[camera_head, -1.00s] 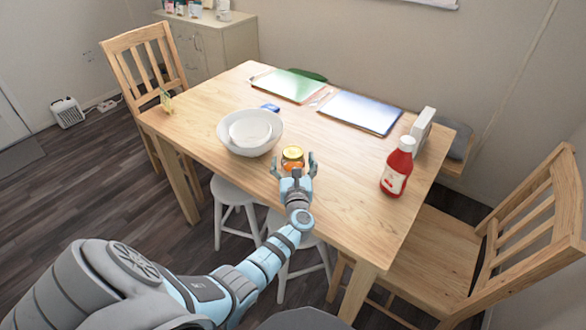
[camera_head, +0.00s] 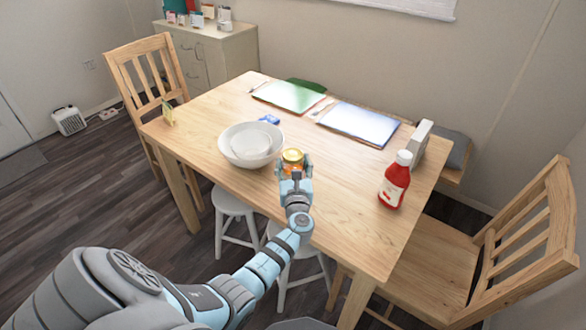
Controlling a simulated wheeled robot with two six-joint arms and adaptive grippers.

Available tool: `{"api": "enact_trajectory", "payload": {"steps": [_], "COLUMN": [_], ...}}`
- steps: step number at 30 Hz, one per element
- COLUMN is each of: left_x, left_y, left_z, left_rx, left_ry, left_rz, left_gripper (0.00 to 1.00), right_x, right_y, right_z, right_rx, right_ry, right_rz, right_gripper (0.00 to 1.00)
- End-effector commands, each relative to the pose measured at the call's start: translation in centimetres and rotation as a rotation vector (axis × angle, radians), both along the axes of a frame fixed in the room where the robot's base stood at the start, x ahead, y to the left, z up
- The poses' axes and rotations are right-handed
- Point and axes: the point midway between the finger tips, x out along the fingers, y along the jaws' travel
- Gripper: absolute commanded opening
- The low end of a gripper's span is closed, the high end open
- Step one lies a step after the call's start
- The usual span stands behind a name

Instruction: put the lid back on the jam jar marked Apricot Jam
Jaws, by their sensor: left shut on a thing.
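A small jar with orange contents (camera_head: 289,168) stands near the front edge of the wooden table, right of a white bowl. A gold lid (camera_head: 292,155) shows on top of it; I cannot tell whether it is seated tight. The jar's label cannot be read here. My left gripper (camera_head: 294,167) reaches in from the front edge and is shut on the jar, with a finger at each side. The gripper hides the jar's lower front. My right gripper is not in view.
A white bowl (camera_head: 251,135) with a smaller bowl in it is close left of the jar. A red sauce bottle (camera_head: 394,182) stands to the right. Two place mats, green (camera_head: 290,96) and blue (camera_head: 358,122), lie at the back. The table between jar and bottle is clear.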

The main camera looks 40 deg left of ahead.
Motion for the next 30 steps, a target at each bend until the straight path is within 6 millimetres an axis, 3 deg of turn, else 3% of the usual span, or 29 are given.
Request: {"api": "enact_trajectory", "payload": {"steps": [1,9,18,24,30], "left_x": [0.0,0.0,0.0,0.1,0.0], "left_y": [0.0,0.0,0.0,0.0,0.0], "left_z": [2.4,12.0,20.7,23.5,24.1], "left_rx": [0.001,0.003,0.001,0.002,0.002], "left_ry": [-0.004,-0.006,-0.006,-0.004,-0.002], "left_rz": [0.0,-0.001,-0.001,-0.001,0.0], "left_gripper": [0.14,0.14,0.14,0.14,0.14], "right_x": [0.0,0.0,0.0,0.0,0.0], "right_y": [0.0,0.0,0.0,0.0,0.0], "right_z": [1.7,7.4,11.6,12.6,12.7], "right_rx": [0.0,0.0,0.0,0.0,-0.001], "right_ry": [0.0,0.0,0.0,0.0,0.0], "right_rz": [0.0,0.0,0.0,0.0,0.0], "right_gripper": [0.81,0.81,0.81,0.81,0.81]}}
